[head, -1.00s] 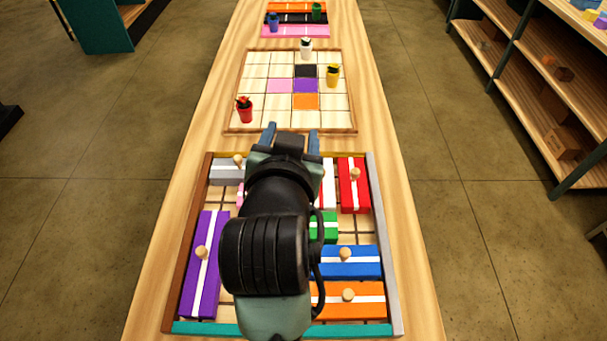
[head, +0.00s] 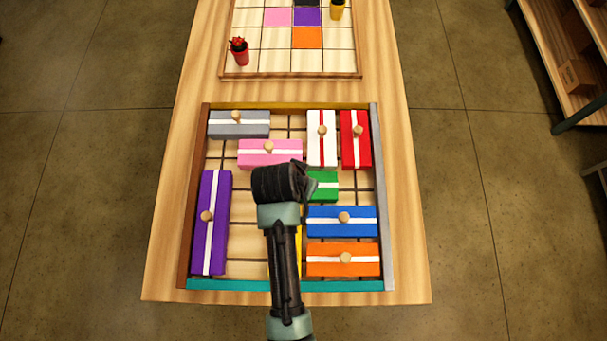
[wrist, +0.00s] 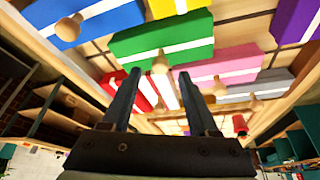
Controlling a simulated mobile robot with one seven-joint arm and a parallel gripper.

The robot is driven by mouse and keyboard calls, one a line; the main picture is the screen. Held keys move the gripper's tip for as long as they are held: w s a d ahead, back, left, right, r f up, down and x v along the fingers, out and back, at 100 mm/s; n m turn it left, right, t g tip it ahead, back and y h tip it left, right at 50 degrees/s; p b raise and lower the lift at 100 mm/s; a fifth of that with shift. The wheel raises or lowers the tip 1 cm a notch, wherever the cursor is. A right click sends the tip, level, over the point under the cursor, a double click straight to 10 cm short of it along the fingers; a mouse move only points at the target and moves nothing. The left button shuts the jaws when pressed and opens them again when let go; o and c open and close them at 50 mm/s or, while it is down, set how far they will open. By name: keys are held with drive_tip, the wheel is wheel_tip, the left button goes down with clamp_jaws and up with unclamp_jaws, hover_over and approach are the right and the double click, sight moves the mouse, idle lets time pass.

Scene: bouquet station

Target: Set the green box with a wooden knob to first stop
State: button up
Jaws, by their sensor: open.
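The green box (head: 323,187), with a white stripe, lies in the right middle of the framed tray (head: 384,240). My arm covers its left part and its knob in the head view. In the wrist view the green box (wrist: 140,42) spans the upper middle, and its wooden knob (wrist: 160,63) shows just beyond and between my fingertips. My gripper (wrist: 159,73) is open, with a finger on each side of the knob in the picture. Whether the fingers reach around the knob in depth I cannot tell. In the head view my fingers are hidden behind my wrist.
A pink box (head: 258,153) and white box (head: 315,150) lie above the green one, a blue box (head: 325,222) below. A yellow box (head: 299,255) is partly under my arm. Bare tray floor (head: 245,238) shows left of my arm, beside the purple box (head: 222,190).

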drive_tip(key=shift+x, duration=1.65)
drive_tip(key=shift+w, duration=0.1)
drive_tip(key=shift+c, duration=0.2)
clamp_jaws()
drive_tip(key=shift+d, duration=0.1)
